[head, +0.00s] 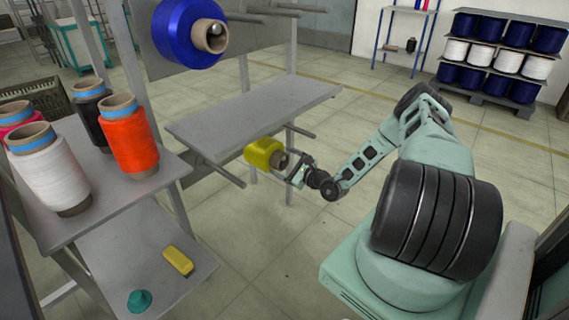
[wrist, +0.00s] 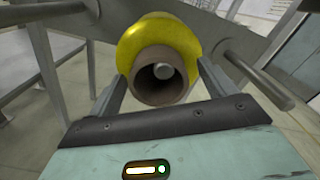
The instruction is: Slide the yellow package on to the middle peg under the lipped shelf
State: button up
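The yellow package (head: 261,151) is wound on a brown tube (wrist: 145,92) and lies roughly level below the front edge of the grey shelf (head: 255,108). My gripper (head: 291,166) is at the tube's near end. In the wrist view my gripper (wrist: 162,72) has one finger on each side of the tube and appears shut on the package. A pale round peg end (wrist: 163,72) shows inside the bore, near its middle. How deep the peg reaches cannot be told. The package hides most of this peg.
Bare pegs stick out left (head: 225,172) and right (head: 300,130) of the package. A blue package (head: 185,32) hangs above. A side rack at left holds white (head: 45,170), orange (head: 130,140) and other packages, with a yellow block (head: 178,261) below. Floor around the arm is clear.

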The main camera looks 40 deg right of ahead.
jog(key=shift+f, duration=0.15)
jog(key=shift+s, duration=0.15)
jog(key=s+d+p, duration=0.1)
jog(key=s, duration=1.6)
jog(key=shift+d, duration=0.2)
